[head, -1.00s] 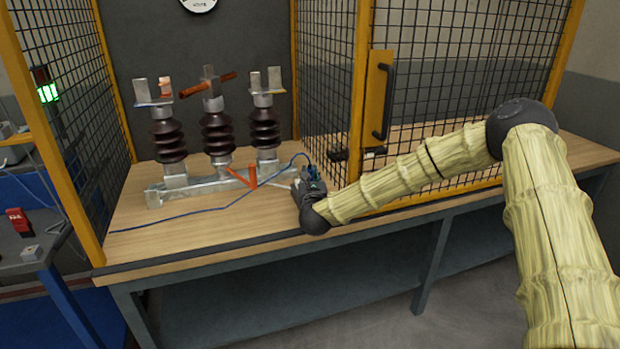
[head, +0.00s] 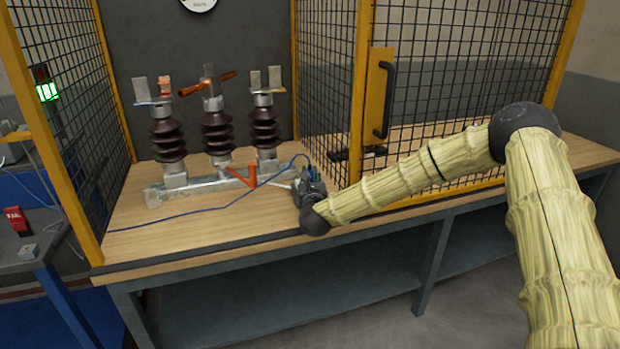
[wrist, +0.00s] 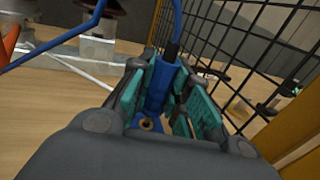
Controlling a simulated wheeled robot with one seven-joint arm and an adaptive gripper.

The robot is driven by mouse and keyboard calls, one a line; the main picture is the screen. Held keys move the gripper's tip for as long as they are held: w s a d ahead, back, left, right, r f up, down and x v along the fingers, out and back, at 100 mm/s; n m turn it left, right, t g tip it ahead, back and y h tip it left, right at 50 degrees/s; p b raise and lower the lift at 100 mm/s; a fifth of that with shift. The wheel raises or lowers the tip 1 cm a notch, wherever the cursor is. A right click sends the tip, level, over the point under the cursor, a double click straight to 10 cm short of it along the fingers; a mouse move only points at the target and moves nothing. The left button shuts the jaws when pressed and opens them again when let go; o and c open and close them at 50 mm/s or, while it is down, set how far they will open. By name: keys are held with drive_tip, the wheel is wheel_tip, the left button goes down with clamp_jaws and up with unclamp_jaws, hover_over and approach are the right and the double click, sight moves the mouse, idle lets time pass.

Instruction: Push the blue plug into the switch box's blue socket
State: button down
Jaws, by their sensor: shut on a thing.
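My gripper (head: 312,176) is low over the wooden bench, near its front edge and just left of the cage's yellow post. In the wrist view my gripper (wrist: 168,88) is shut on the blue plug (wrist: 158,86), which sits between teal finger pads. The plug's blue cable (wrist: 176,20) leaves its far end; in the head view the cable (head: 205,209) loops over the gripper and runs left across the bench. I cannot make out the switch box or its blue socket for sure in either view.
Three brown insulators (head: 217,134) stand on a metal rail (head: 190,188) left of my gripper, with an orange lever (head: 246,178) in front. A mesh panel (head: 325,80) rises close to the right. A side table (head: 55,240) at far left bears a red item (head: 17,220).

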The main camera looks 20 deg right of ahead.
drive_tip(key=shift+f+b, duration=1.2)
drive_tip(key=shift+b, duration=0.05)
drive_tip(key=c, duration=1.3)
unclamp_jaws()
drive_tip(key=v, duration=1.2)
drive_tip(key=shift+r, duration=0.1)
